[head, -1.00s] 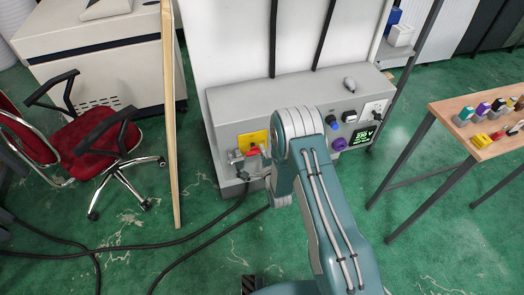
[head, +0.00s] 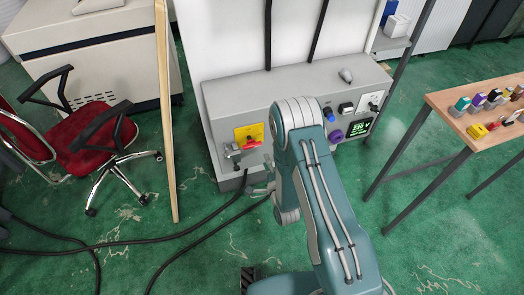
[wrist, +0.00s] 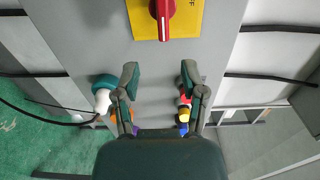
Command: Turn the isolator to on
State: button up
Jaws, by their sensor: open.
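The isolator is a yellow plate (head: 246,131) with a red handle (head: 252,144) on the front of a grey machine box, at the left end. In the wrist view the red handle (wrist: 165,20) points down the picture over the yellow plate (wrist: 190,22), cut off by the top edge. My gripper (wrist: 160,74) is open and empty. Its two fingers are apart, below the handle in the wrist view and not touching it. In the head view my arm hides part of the box to the right of the isolator.
A grey box (head: 290,88) also bears a blue knob, a purple knob, a socket and a green display (head: 359,128). Black cables (head: 190,235) cross the floor. A red chair (head: 95,135) and a wooden post (head: 167,120) stand left. A bench (head: 480,125) with small coloured items stands right.

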jog(key=shift+v, duration=1.7)
jog(key=shift+w, duration=0.1)
jog(key=w+r+n+g+h, duration=0.1)
jog(key=w+r+n, duration=0.1)
jog(key=w+r, duration=0.35)
jog(key=s+d+r+n+g+h, duration=0.1)
jog(key=d+r+n+g, duration=0.2)
jog(key=r, duration=0.7)
jog(key=s+d+r+n+g+h, duration=0.2)
jog(key=d+r+n, duration=0.1)
jog(key=r, duration=0.6)
jog(key=s+d+r+n+g, duration=0.1)
jog(key=s+r, duration=0.3)
jog(key=s, duration=0.4)
jog(key=s+d+r+n+g, duration=0.2)
jog(key=s+r+n+g, duration=0.1)
jog(key=s, duration=0.6)
jog(key=s+d+r+n+g+h, duration=0.1)
jog(key=s+d+r+n, duration=0.1)
jog(key=s+r, duration=0.3)
jog(key=s+n, duration=0.1)
jog(key=s, duration=0.3)
jog(key=shift+g, duration=0.4)
